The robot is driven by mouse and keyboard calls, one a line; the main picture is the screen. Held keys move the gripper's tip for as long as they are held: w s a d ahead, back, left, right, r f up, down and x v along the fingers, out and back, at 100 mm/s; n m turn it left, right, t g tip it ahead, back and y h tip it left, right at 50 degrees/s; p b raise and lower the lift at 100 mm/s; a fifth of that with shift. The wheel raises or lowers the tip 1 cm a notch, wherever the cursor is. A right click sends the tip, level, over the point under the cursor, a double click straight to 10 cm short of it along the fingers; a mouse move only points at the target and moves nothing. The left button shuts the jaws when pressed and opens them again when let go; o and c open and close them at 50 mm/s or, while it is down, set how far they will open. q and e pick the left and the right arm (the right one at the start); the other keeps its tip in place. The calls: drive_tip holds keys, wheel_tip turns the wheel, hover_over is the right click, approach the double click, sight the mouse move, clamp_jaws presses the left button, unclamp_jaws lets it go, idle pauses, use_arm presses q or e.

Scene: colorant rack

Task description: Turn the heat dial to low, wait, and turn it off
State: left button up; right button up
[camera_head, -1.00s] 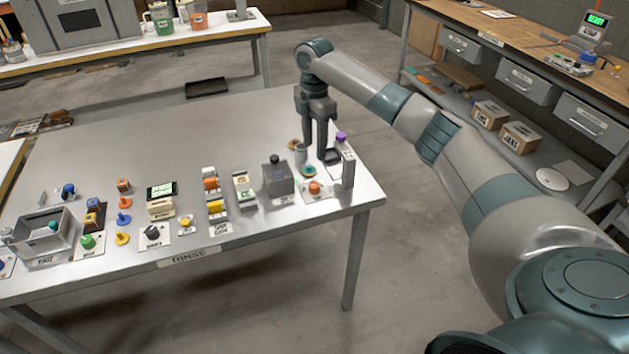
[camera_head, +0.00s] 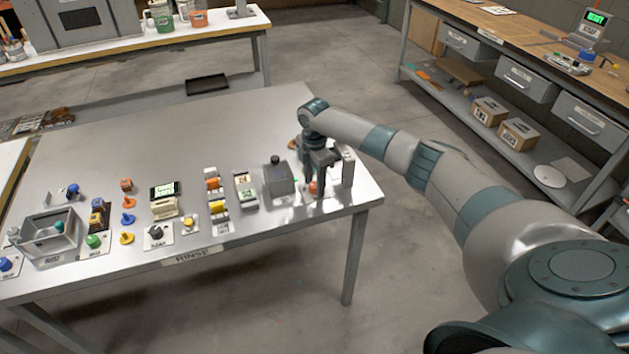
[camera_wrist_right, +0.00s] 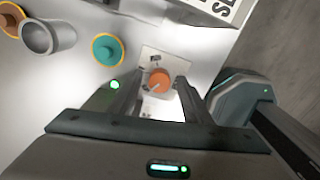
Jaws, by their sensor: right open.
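The heat dial appears to be the orange knob (camera_wrist_right: 160,80) on a small pale plate, centred in the right wrist view. In the head view a little of the orange knob (camera_head: 313,187) shows at the table's right end, mostly hidden by my gripper. My right gripper (camera_head: 315,190) points down over it. In the right wrist view its open fingers (camera_wrist_right: 158,92) stand on either side of the knob, with visible gaps. Contact cannot be told. The dial's markings are too small to read. My left gripper is not in view.
A grey box (camera_head: 279,180) with a dark knob stands close left of my gripper, and a grey post (camera_head: 347,168) close right. A teal-and-yellow disc (camera_wrist_right: 107,49) and a metal cup (camera_wrist_right: 46,37) lie near the dial. The table's back half is clear.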

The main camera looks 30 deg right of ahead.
drive_tip(key=shift+f, duration=0.1)
drive_tip(key=c, duration=1.1)
drive_tip(key=shift+o, duration=0.2)
